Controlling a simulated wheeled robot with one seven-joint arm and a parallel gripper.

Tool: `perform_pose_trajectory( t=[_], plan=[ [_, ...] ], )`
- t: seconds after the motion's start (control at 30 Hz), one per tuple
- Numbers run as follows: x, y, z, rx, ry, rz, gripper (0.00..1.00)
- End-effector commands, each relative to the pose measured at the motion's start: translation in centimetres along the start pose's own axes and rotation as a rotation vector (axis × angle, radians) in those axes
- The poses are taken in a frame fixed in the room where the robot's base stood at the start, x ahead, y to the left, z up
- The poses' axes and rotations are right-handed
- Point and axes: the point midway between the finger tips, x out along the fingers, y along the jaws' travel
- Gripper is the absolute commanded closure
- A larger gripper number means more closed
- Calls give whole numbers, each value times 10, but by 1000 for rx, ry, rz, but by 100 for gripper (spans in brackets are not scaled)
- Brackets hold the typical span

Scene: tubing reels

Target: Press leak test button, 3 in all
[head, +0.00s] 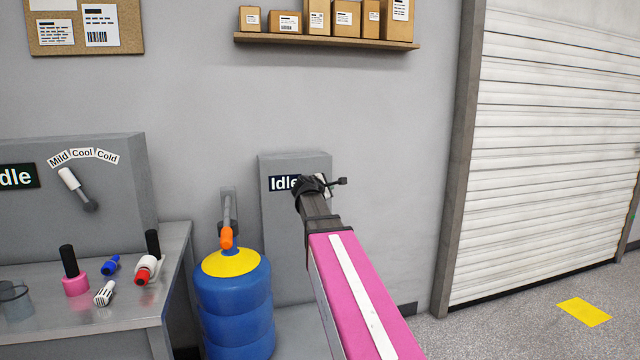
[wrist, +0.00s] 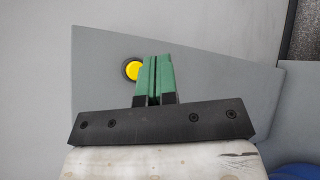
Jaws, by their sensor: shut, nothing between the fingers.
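A round yellow button (wrist: 132,70) with a black ring shows in the wrist view on a grey panel (wrist: 210,80). My gripper (wrist: 154,58) is shut, its green fingers pressed together and empty. The button is hidden there behind my arm.
A blue barrel (head: 235,300) with a yellow top stands left of the box. A bench (head: 120,310) holds several small fittings, with a dial panel (head: 110,200) behind. A shelf of cartons (head: 330,42) hangs above.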

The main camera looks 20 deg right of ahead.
Motion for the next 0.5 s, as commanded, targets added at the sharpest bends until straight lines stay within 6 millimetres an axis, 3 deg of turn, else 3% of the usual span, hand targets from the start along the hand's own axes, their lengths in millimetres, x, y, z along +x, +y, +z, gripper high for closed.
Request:
perform_pose_trajectory(
  t=[0.5],
  plan=[
    [43,32,-31,-1,0,0,100]
  ],
)
